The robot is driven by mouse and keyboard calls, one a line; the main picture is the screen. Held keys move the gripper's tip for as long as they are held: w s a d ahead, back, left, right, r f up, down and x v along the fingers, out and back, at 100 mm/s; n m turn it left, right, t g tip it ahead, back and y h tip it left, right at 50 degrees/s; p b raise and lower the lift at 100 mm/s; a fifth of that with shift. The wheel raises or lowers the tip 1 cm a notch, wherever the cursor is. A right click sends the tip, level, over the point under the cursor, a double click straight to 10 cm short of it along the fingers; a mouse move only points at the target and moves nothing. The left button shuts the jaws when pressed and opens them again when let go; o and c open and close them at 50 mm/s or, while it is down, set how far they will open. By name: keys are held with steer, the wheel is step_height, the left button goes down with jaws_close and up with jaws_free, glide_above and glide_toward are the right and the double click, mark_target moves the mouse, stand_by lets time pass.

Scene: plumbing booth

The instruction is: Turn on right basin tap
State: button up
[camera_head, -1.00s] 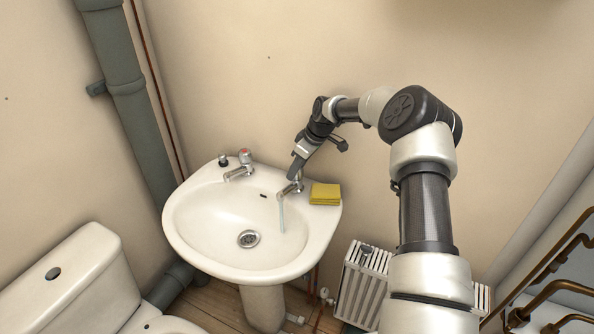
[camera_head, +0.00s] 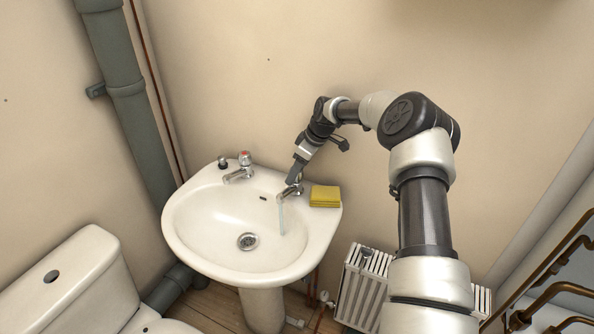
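The right basin tap (camera_head: 288,192) is a chrome tap on the right back rim of the white basin (camera_head: 190,237). A thin stream of water (camera_head: 282,218) runs from its spout into the bowl. My gripper (camera_head: 295,179) points down at the top of this tap and hides its handle. I cannot tell whether the fingers touch or grasp the handle. The left basin tap (camera_head: 239,174) has a red-marked top, and no water shows from it.
A yellow sponge or cloth (camera_head: 325,196) lies on the rim right of the tap. A black plug (camera_head: 223,162) sits at the back left. A radiator (camera_head: 358,290) stands at lower right, and a toilet cistern (camera_head: 70,285) at lower left. The wall is close behind the basin.

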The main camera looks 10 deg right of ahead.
steer(key=v, duration=1.7)
steer(key=shift+r, duration=0.2)
steer(key=shift+s, duration=0.1)
